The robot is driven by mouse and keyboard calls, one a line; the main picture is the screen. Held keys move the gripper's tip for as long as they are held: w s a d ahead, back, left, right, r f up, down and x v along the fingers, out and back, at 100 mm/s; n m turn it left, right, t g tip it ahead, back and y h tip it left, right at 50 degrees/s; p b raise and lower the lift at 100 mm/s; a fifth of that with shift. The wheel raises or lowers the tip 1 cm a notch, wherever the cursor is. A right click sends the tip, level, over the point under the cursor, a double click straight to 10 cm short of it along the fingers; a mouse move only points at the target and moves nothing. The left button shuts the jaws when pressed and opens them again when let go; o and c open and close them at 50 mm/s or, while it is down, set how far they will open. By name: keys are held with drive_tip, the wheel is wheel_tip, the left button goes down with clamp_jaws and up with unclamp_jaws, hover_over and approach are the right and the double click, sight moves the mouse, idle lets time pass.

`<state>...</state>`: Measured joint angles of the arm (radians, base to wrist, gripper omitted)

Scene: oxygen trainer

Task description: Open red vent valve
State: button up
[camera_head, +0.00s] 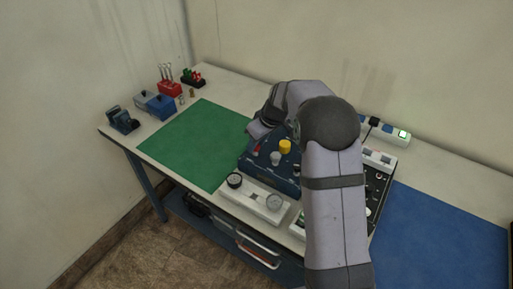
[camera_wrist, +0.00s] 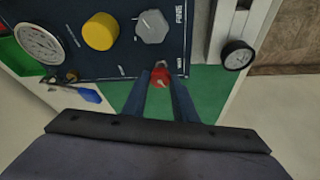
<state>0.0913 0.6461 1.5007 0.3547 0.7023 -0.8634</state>
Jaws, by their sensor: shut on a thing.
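The red vent valve (camera_wrist: 160,77) is a small red knob at the edge of the dark blue panel (camera_wrist: 115,60) in the wrist view. In the head view the red knob (camera_head: 257,149) shows at the left of the blue panel (camera_head: 262,172). My gripper (camera_wrist: 160,87) has its two fingers on either side of the red knob and is shut on it. The fingers hide the knob's sides. In the head view my arm covers part of the panel.
A yellow knob (camera_wrist: 101,31) and a grey knob (camera_wrist: 151,27) stand close to the red one. Gauges (camera_wrist: 39,44) (camera_wrist: 237,54) flank the panel. A green mat (camera_head: 200,143) lies clear at left; a blue mat (camera_head: 440,235) lies at right.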

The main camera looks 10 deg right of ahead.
drive_tip(key=o, duration=1)
drive_tip(key=shift+o, duration=0.2)
drive_tip(key=b+v, duration=0.2)
drive_tip(key=v, duration=0.5)
drive_tip(key=shift+r, duration=0.2)
drive_tip(key=shift+s, duration=0.1)
drive_tip(key=s+f+m+g+h, duration=0.1)
drive_tip(key=s+f+m+g, duration=0.1)
drive_tip(key=s, duration=1.3)
drive_tip(key=s+f+m+g+h, duration=0.1)
drive_tip(key=s+f+m, duration=0.3)
drive_tip(key=s, duration=1.2)
wheel_tip(320, 180, down, 4)
drive_tip(key=shift+s+a+r+g, duration=0.15)
drive_tip(key=shift+s+a+g, duration=0.15)
drive_tip(key=shift+a+g, duration=0.1)
